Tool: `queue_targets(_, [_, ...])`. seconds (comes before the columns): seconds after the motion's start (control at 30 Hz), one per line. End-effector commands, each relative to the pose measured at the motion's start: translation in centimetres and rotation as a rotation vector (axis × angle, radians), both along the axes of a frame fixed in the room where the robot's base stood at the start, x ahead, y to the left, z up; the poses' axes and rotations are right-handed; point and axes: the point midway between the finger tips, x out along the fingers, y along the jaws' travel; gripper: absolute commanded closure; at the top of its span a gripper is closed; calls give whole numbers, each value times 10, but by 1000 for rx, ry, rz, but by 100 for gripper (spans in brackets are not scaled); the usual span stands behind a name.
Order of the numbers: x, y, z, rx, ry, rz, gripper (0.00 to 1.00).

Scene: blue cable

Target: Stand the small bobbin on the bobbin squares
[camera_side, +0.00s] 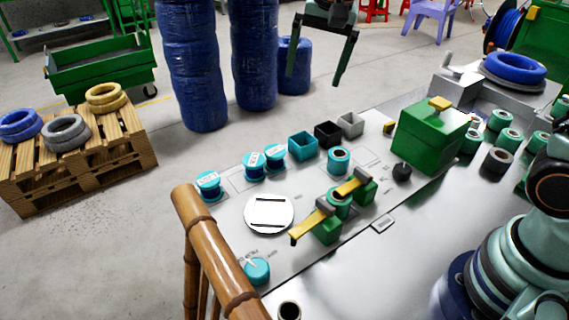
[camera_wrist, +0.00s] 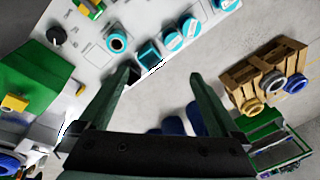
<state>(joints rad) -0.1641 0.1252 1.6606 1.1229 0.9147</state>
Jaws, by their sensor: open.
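My gripper (camera_side: 314,80) is open and empty, high at the back beyond the work plate. In the wrist view its two fingers (camera_wrist: 163,78) are spread apart with nothing between them. Teal bobbins with white labelled tops stand along the plate's left side (camera_side: 208,185), two of them close together (camera_side: 264,160). A teal bobbin with an open dark centre (camera_side: 340,159) stands near outlined squares (camera_side: 366,163) on the plate. Another teal bobbin (camera_side: 338,205) is between yellow-and-green clamps. A teal piece (camera_side: 257,271) sits at the front. I cannot tell which is the small bobbin.
Teal, black and grey open boxes (camera_side: 327,134) line the plate's back edge. A green box (camera_side: 430,135) stands right. A white disc (camera_side: 269,213) lies mid-plate. A bamboo rail (camera_side: 205,250) crosses the front. Tall blue rolls (camera_side: 190,70) stand behind; a pallet (camera_side: 80,150) is left.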

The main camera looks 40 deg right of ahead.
Motion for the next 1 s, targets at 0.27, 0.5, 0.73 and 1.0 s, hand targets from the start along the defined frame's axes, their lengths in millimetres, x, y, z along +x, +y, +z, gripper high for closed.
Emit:
queue_targets(0.27, [-78, -43, 15, -109, -141, 329, 1])
queue_targets(0.5, [-133, -65, -2, -233, -231, 577, 1])
queue_targets(0.73, [-154, -73, -16, -297, -264, 687, 1])
queue_targets(1.0, [-155, -73, -18, -302, -264, 697, 1])
